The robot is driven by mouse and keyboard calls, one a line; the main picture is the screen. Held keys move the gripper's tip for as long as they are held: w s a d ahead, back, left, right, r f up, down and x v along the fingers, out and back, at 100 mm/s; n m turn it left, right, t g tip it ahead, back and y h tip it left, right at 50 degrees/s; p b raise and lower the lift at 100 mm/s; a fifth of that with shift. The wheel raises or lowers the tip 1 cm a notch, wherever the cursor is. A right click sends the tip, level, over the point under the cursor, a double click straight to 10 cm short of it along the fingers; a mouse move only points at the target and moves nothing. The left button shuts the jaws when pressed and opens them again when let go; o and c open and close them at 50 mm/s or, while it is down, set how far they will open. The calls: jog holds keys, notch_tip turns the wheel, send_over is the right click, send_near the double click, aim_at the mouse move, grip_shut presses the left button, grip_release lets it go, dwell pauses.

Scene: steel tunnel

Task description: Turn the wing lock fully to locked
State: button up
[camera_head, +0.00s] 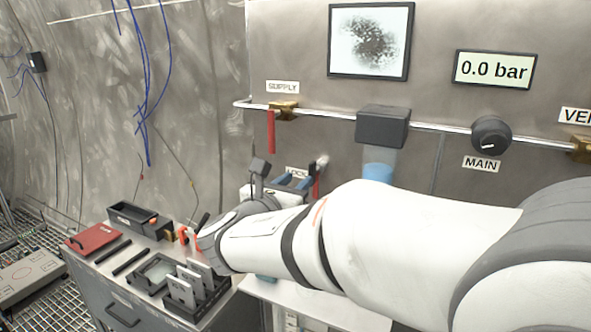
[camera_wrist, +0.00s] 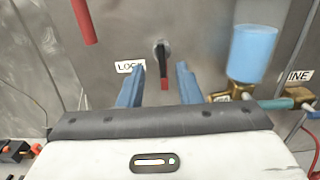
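The wing lock (camera_wrist: 162,52) is on the steel wall beside the LOCK label (camera_wrist: 130,66). It has a round grey hub, and its dark handle with a red end hangs straight down in the wrist view. In the head view the lock (camera_head: 321,163) shows just right of the partly covered label. My gripper (camera_wrist: 160,78) is open, its two blue fingers on either side of the red handle end in the wrist view. I see gaps on both sides and cannot tell how far the fingertips are from the wall. In the head view my gripper (camera_head: 293,181) is partly hidden by my arm.
The red SUPPLY handle (camera_head: 271,131) hangs from the pipe, upper left of the lock. A blue-filled cup (camera_wrist: 252,52) is close on the right. A bench with a black bin (camera_head: 139,220) and a red case (camera_head: 92,240) stands lower left. The gauge (camera_head: 494,70) reads 0.0 bar.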

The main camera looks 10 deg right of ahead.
aim_at(309, 170)
jog(key=p+x, duration=0.1)
jog(key=x, duration=0.6)
jog(key=shift+d, duration=0.1)
jog(key=shift+c, duration=0.3)
grip_shut()
